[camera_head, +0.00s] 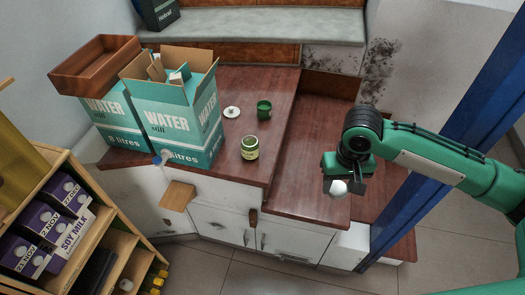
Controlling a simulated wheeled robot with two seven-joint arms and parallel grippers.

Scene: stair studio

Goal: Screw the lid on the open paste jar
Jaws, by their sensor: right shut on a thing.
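The open paste jar (250,148) stands upright near the front edge of the brown wooden top. It is a small glass jar with green content and a pale label, and no lid is on it. My right gripper (343,181) comes in from the right and is shut on a small white round thing (338,188), which looks like a lid. It holds this over the lower brown step, to the right of the jar and well apart from it. The jaws partly hide the white thing. My left gripper is not in view.
A white disc with a small knob (232,112) and a green cup (264,109) stand behind the jar. Water cartons (178,120) and a brown wooden tray (96,65) are at the left. A shelf with soy milk cartons (68,193) is at lower left. The wood around the jar is clear.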

